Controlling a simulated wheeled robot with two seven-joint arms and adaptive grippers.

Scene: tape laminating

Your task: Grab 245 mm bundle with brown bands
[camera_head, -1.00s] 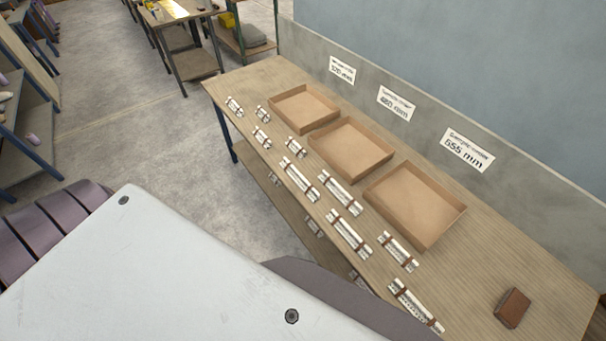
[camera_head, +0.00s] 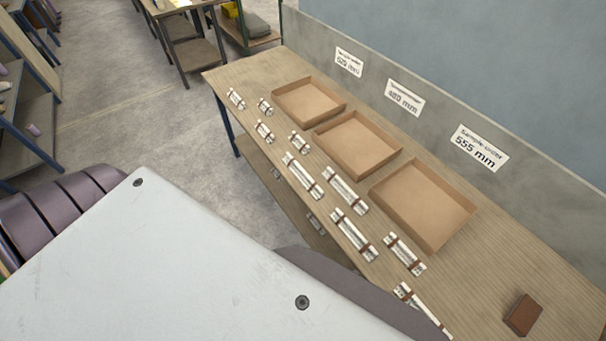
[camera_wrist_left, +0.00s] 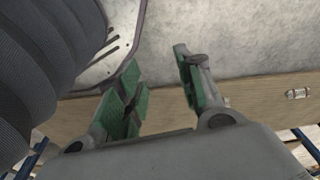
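Several white bundles with brown bands lie in two rows along the near side of the table (camera_head: 540,255). Short ones, such as one bundle (camera_head: 236,98), are at the far end. Longer ones, such as a bundle (camera_head: 303,176) and another bundle (camera_head: 354,235), are in the middle and near part. I cannot tell which is 245 mm. My left gripper (camera_wrist_left: 160,88) is open and empty in the left wrist view, its green-padded fingers apart. A small bundle (camera_wrist_left: 298,93) shows at that view's right edge, away from the fingers. My right gripper is not in view.
Three open cardboard trays (camera_head: 427,241) stand behind the bundles. A brown block (camera_head: 523,314) lies at the table's near right. A wall with length labels (camera_head: 479,148) runs along the back.

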